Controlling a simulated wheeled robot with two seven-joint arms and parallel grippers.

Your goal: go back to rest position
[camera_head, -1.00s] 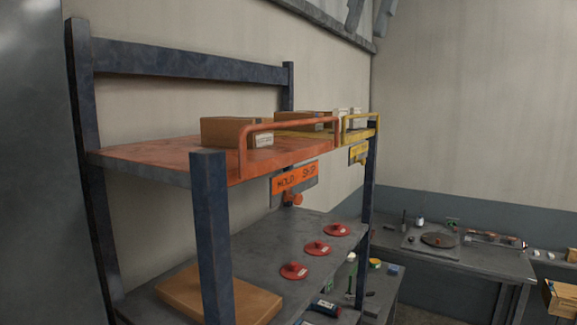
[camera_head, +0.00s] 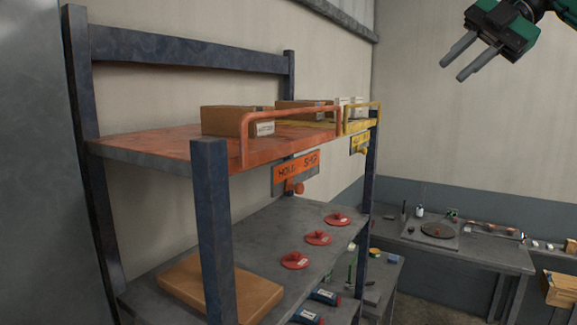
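My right gripper (camera_head: 468,60) shows at the upper right, coming in from the top right corner. It is dark with green parts. Its two grey fingers point down and left, apart, with nothing between them. It hangs in the air in front of the wall, clear of the shelf and the tables. My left gripper is not in view.
A shelf rack has an orange upper deck (camera_head: 160,146) with cardboard boxes (camera_head: 223,121) and a yellow section (camera_head: 362,125). Its lower deck (camera_head: 270,240) holds red discs (camera_head: 318,238) and a brown slab (camera_head: 220,287). A workbench (camera_head: 480,253) stands at the back right.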

